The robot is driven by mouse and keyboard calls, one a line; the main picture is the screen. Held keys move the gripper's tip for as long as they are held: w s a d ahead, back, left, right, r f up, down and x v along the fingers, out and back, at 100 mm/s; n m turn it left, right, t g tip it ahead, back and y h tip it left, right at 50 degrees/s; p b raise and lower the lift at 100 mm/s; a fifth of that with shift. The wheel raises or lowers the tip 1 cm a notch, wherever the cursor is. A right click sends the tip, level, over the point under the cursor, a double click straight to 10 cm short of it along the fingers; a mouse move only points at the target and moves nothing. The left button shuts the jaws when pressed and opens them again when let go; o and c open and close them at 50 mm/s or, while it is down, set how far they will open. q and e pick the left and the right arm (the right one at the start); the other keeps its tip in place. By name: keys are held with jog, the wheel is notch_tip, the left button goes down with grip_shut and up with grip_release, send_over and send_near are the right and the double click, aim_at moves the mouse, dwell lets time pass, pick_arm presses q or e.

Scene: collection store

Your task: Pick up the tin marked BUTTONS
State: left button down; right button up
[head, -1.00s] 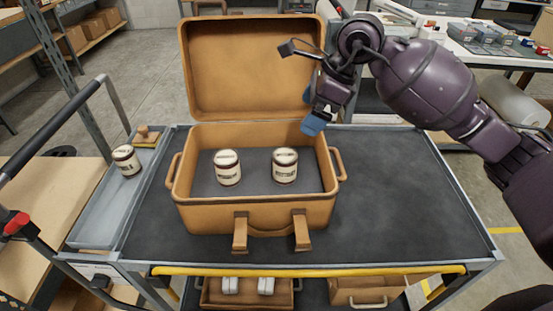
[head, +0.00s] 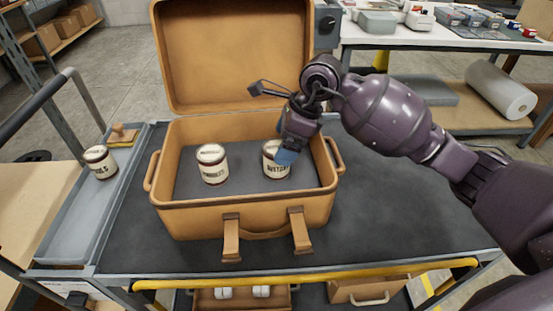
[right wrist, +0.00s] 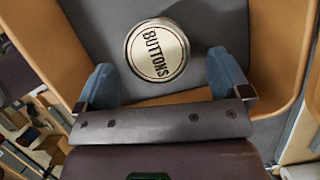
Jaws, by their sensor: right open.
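The tin marked BUTTONS (head: 274,163) stands upright on the right side of the open tan case (head: 190,219); my right gripper partly covers it in the head view. In the right wrist view its lid (right wrist: 157,51), lettered BUTTONS, shows between and just beyond the blue fingertips. My right gripper (head: 287,156) is open, over the case at the tin's right edge; its fingers also show in the right wrist view (right wrist: 162,82). My left gripper is not in view.
A second tin (head: 211,164) stands left of it in the case. A third tin (head: 100,162) and a wooden-handled stamp (head: 122,134) are on the grey side tray (head: 68,213). The raised case lid (head: 235,55) stands behind. The cart top (head: 400,205) is clear to the right.

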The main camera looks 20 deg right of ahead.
jog(key=x, duration=0.4)
jog(key=shift+a+f, duration=0.15)
jog(key=shift+a, duration=0.05)
jog(key=c, duration=1.2)
